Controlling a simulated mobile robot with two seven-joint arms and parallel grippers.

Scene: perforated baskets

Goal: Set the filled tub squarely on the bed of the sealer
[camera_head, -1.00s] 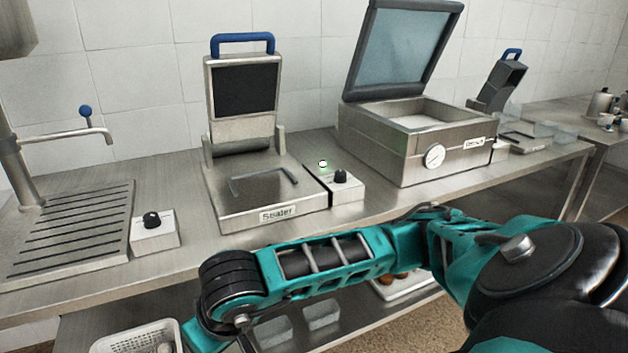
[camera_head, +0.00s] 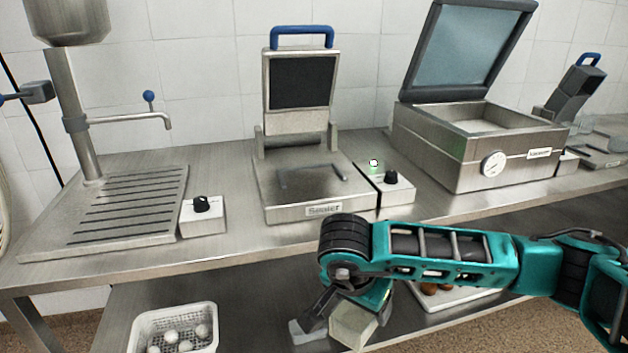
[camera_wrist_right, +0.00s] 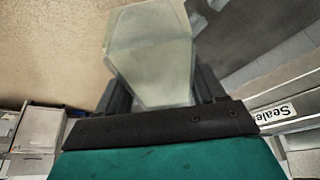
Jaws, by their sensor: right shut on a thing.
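The sealer (camera_head: 320,210) stands on the steel counter with its lid (camera_head: 300,85) raised. Its flat bed (camera_head: 300,198) is empty apart from a raised bracket. My right gripper (camera_wrist_right: 160,95) is shut on a pale, translucent tub (camera_wrist_right: 152,52), which sits between its fingers. In the head view the tub (camera_head: 354,325) shows below the counter's front edge, below the sealer and apart from it. It looks tilted there, and my arm partly covers it. What the tub holds cannot be told. My left gripper is not in view.
A control box (camera_head: 395,190) with a knob adjoins the sealer's right side. A vacuum machine (camera_head: 470,165) with open lid stands further right. A drain tray (camera_head: 115,210) and tap are left. A white perforated basket (camera_head: 170,318) with pale round things is below. The counter's front edge lies above the tub.

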